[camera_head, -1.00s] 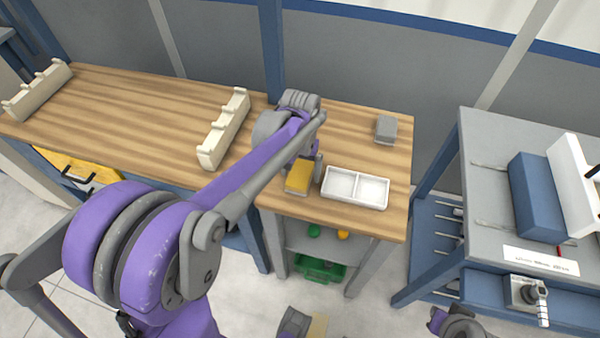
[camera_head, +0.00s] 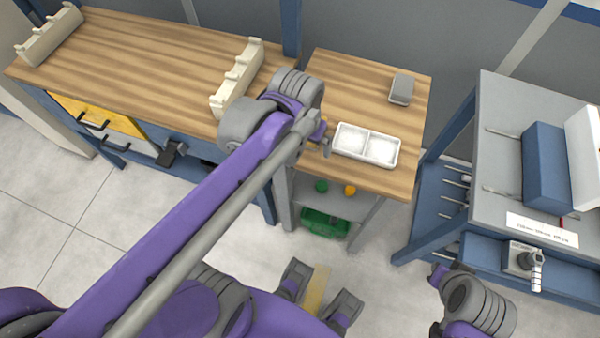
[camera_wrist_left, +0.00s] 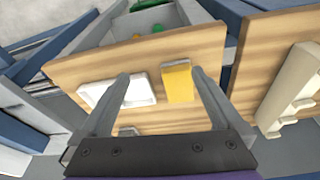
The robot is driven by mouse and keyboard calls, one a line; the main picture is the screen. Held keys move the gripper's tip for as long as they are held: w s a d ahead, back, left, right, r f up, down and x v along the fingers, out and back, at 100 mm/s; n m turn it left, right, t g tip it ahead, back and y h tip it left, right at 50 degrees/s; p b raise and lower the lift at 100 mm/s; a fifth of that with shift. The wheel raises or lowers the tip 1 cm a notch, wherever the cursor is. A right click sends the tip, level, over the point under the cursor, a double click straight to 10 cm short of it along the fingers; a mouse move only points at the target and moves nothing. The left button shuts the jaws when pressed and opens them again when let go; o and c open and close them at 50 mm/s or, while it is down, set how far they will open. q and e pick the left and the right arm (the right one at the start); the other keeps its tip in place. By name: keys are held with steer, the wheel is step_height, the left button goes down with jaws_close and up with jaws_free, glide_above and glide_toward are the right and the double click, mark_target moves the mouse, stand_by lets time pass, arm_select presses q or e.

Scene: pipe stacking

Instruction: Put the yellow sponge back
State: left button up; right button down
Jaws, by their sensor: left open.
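The yellow sponge (camera_wrist_left: 178,82) lies on the small wooden table, beside the white two-compartment tray (camera_head: 366,146). In the head view my left arm hides nearly all of the sponge. The tray also shows in the left wrist view (camera_wrist_left: 138,93), partly behind a finger. My left gripper (camera_head: 319,143) is open at the table's left front part. In the left wrist view its fingers (camera_wrist_left: 160,76) appear on either side of the sponge, with nothing held; their height above it is unclear. My right gripper (camera_head: 441,273) is low at the right, its jaws unclear.
A grey block (camera_head: 402,88) lies at the back right of the small table. A cream rack (camera_head: 238,80) stands on the larger wooden bench (camera_head: 160,62). A green crate (camera_head: 325,222) is below. A grey workbench (camera_head: 500,180) stands at the right.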

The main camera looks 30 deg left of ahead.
arm_select(q)
steer(key=s+d+f+m+t, duration=0.1)
steer(key=s+d+f+t, duration=0.1)
steer(key=s+f, duration=0.4)
steer(key=shift+s+d, duration=0.25)
steer(key=shift+s, duration=0.6)
